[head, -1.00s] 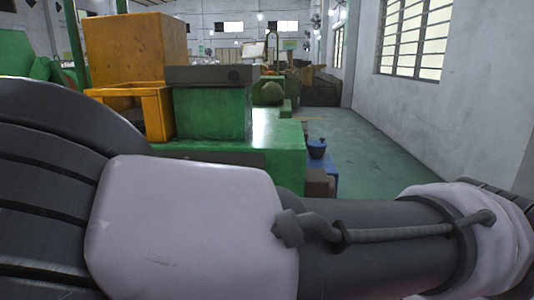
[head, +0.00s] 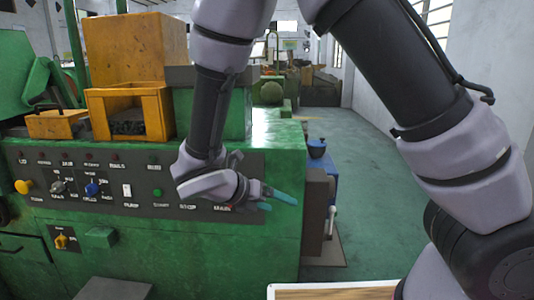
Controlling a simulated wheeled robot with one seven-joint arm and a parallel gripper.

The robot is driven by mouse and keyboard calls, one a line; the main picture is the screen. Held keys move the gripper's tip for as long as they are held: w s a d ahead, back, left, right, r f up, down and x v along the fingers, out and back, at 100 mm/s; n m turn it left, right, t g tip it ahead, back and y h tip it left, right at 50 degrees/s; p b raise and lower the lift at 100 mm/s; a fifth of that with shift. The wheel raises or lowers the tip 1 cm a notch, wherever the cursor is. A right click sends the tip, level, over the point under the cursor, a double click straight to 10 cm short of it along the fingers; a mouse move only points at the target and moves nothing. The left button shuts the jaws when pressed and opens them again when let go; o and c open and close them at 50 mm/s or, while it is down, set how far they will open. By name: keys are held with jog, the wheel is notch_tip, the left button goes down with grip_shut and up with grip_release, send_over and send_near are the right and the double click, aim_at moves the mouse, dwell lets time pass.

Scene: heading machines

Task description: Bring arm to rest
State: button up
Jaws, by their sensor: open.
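My arm (head: 400,75) is raised and bent, entering from the lower right, rising past the top edge and coming down again at the centre. My gripper (head: 280,202) hangs at its end, with its teal fingertips apart and nothing between them. It points right in front of the right end of the green machine's control panel (head: 110,205). I cannot tell how large the gap to the panel is. The wrist hides part of the panel.
The green machine (head: 220,255) fills the left, with knobs and buttons on its panel and an orange box (head: 137,45) on top. A blue object (head: 317,148) stands to its right. A wood-topped surface (head: 330,291) is at the bottom. Green floor (head: 375,190) is clear at right.

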jog(key=s+d+r+n+y, duration=0.2)
jog(key=d+r+n+y, duration=0.3)
jog(key=d+r+n, duration=0.6)
jog(key=s+d+r+n+y, duration=0.2)
jog(key=d+r+n+y, duration=0.3)
jog(key=d+r+n, duration=0.6)
jog(key=shift+s+d+r+n+t+y, duration=0.25)
jog(key=shift+r+n, duration=2)
jog(key=shift+n, duration=4.35)
jog(key=shift+w+d, duration=0.1)
jog(key=shift+d, duration=0.05)
